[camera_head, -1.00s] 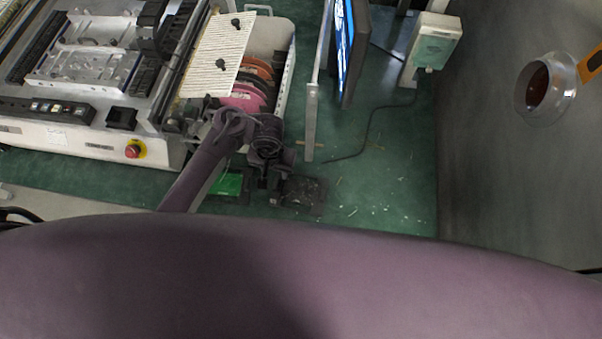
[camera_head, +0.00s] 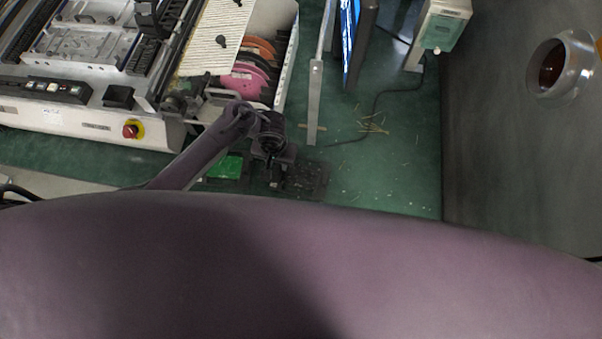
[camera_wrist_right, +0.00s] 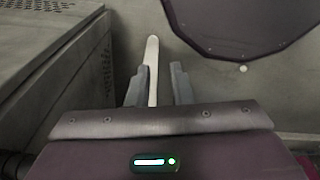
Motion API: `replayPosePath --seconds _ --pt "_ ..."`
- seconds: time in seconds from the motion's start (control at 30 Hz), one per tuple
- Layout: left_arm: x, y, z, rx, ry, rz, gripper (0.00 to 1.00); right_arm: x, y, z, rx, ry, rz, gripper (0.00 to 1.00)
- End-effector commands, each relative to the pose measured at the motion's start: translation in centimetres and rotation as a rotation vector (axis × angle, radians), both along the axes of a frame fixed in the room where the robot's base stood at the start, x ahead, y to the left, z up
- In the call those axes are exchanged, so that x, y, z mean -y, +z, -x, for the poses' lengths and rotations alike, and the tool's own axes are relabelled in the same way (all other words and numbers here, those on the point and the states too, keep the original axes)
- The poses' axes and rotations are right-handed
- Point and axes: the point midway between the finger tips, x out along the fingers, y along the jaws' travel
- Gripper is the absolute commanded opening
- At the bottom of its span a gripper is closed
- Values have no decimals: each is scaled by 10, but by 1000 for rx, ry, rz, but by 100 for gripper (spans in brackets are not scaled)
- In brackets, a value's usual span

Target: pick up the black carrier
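A dark, flat piece that looks like the black carrier (camera_head: 307,181) lies on the green bench, close in front of my body. A bright green board (camera_head: 225,167) sits in another dark holder to its left. My left gripper (camera_head: 273,174) points down at the left edge of the carrier and partly hides it. Its fingers are dark against dark, so I cannot tell whether they are open or touching the carrier. The carrier does not show in that view.
A large white machine (camera_head: 84,127) with a red button stands at the left. A white bin of coloured reels (camera_head: 250,75) is behind my left gripper. A metal post (camera_head: 314,100) and a monitor (camera_head: 357,45) stand behind the carrier. The bench (camera_head: 400,165) right of it is mostly clear.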

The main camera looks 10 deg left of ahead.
Motion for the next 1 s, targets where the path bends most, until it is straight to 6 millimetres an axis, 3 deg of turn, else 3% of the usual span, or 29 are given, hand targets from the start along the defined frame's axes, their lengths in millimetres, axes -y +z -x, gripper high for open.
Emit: replayPosePath --seconds 0.03,0.2,0.57,1.0 --pt "0 0 0 0 0 0 22 -1 0 3 -4 -1 -1 20" --pt "0 0 0 0 0 0 0 -3 -1 14 -19 -2 -3 20" --pt "1 5 0 0 0 1 0 -3 0 17 -25 -2 -2 20" --pt "2 86 0 0 1 4 0 1 37 13 -20 -1 2 20"
